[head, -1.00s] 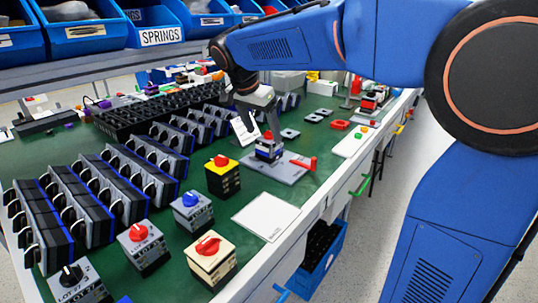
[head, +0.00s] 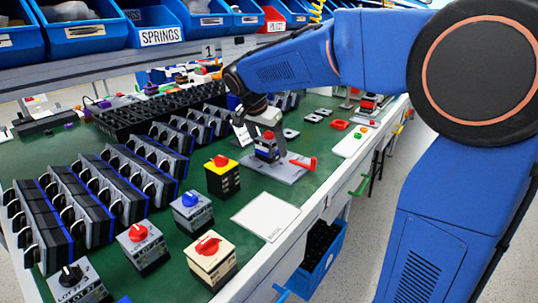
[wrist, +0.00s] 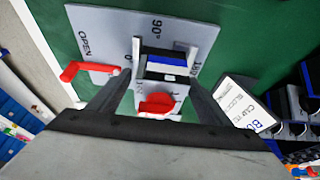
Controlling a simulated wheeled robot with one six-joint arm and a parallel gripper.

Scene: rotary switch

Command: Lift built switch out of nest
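The built switch (head: 267,150) stands upright in the grey nest plate (head: 290,173); it has a red knob, a blue band and a grey body. In the wrist view the switch (wrist: 166,62) lies between my two fingers, with its red knob (wrist: 157,103) nearest the camera. My gripper (wrist: 161,78) is open, one finger on each side of the switch; whether they touch it I cannot tell. In the head view my gripper (head: 262,128) is just above the switch. The nest's red lever (head: 303,163) points out to the right, by the "OPEN" marking in the wrist view.
A white printed card (wrist: 243,104) stands close beside my right finger in the wrist view. Rows of dark switch bodies (head: 150,160) fill the left of the green bench.

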